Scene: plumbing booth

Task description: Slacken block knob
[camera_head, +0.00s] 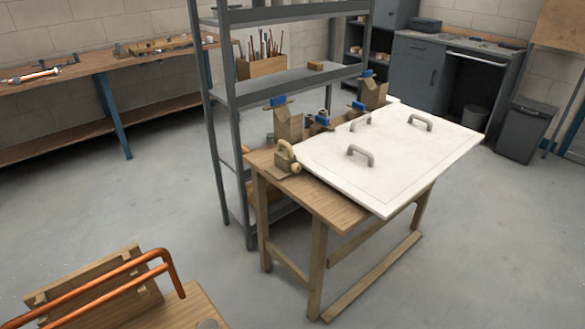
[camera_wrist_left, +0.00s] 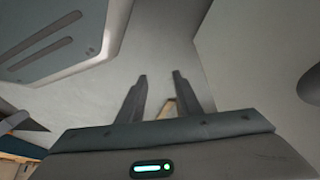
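In the head view a small wooden block (camera_head: 284,156) with a round wooden knob (camera_head: 296,168) stands at the left corner of the wooden table (camera_head: 337,211), beside the white panel (camera_head: 392,150). I cannot tell how tight the knob is. Neither gripper shows in the head view. In the left wrist view my left gripper (camera_wrist_left: 159,78) has its two fingers apart, with nothing between the tips and grey floor beyond. The block and knob are not recognisable in that view.
Blue-topped wooden holders (camera_head: 288,121) stand along the table's back edge. A grey metal shelf (camera_head: 290,84) rises behind it. At the bottom left, bent copper pipe (camera_head: 115,272) lies by a wooden stand (camera_head: 95,290). The floor between is clear. A grey bin (camera_head: 525,132) stands at right.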

